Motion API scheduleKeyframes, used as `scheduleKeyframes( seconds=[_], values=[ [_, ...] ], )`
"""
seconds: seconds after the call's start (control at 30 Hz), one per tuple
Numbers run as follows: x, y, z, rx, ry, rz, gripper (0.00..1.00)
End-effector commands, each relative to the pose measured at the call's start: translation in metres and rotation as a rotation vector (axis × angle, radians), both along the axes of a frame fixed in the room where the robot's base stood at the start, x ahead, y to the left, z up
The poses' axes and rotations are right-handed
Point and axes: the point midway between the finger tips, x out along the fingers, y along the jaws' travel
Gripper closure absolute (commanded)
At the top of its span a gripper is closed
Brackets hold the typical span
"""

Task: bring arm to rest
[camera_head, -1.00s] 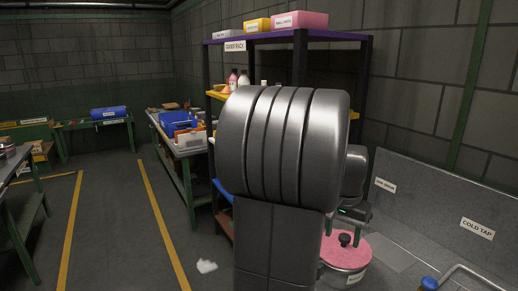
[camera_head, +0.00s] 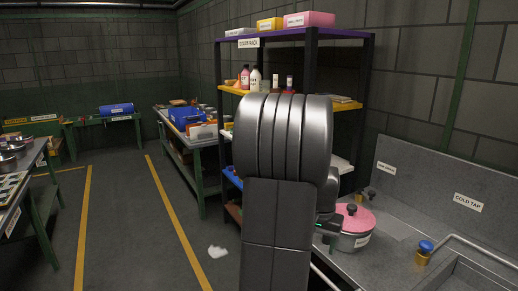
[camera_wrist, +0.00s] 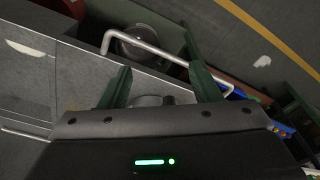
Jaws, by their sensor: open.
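My arm fills the middle of the head view, its big grey joint standing in front of the shelf rack. My gripper shows in the wrist view (camera_wrist: 162,76) with its two dark green fingers spread apart and nothing between them.
The shelf rack (camera_head: 312,60) with boxes and bottles stands behind my arm. A sink counter with a cold tap (camera_head: 425,250) is at the right. A bent metal rail (camera_wrist: 108,42) lies close ahead of the fingers.

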Motion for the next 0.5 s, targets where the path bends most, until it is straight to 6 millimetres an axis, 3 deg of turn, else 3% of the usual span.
scheduleKeyframes(
  seconds=[0.2, 0.5],
  values=[
    [0.013, 0.019, -0.037, 0.001, 0.004, 0.061, 0.43],
    [0.022, 0.032, -0.058, 0.0, 0.0, 0.101, 0.43]
  ],
)
